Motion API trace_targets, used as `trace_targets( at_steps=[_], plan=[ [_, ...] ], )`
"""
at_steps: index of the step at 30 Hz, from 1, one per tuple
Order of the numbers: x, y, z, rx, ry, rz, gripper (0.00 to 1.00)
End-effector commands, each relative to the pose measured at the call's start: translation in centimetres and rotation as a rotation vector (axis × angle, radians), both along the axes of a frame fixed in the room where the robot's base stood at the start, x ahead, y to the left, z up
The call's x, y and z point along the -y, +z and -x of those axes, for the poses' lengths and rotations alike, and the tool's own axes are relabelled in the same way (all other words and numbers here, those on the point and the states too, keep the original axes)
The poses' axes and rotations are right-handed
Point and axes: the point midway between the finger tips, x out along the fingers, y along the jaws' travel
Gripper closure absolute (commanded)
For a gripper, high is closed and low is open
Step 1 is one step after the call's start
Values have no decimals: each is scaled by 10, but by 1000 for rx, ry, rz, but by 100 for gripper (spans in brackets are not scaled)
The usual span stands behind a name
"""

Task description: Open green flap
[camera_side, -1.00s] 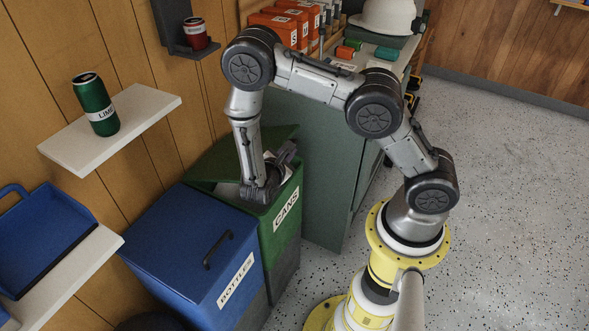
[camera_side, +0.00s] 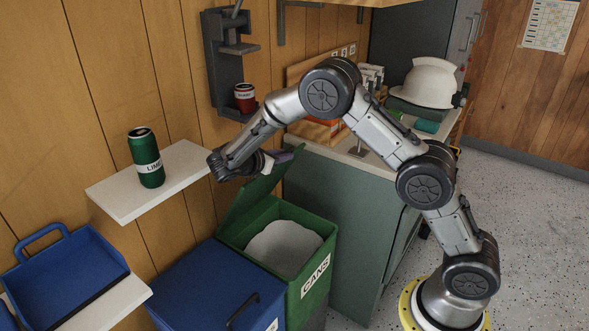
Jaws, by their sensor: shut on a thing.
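The green flap (camera_side: 252,196) of the green bin labelled CANS (camera_side: 315,283) stands raised, hinged at the bin's wall side and tilted up steeply. The bin's mouth is open and a pale grey-white liner or content (camera_side: 283,248) shows inside. My gripper (camera_side: 279,158) is at the flap's upper edge, shut on the flap. The exact grip point is hidden by the gripper's own body.
A shelf (camera_side: 122,212) with a green LIME can (camera_side: 147,160) is close left of my gripper. A red can (camera_side: 244,97) sits on a wall bracket behind. The blue bin (camera_side: 205,290) is shut. A grey-green cabinet (camera_side: 345,215) stands to the right.

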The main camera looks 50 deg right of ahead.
Motion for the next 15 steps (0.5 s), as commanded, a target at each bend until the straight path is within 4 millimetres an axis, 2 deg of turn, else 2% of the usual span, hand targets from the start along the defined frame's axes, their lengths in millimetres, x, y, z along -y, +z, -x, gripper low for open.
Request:
trace_targets(
  at_steps=[6, 15],
  plan=[
    [0, 8, -16, 3, -1, -1, 100],
    [0, 10, -21, 1, 0, -1, 100]
  ],
)
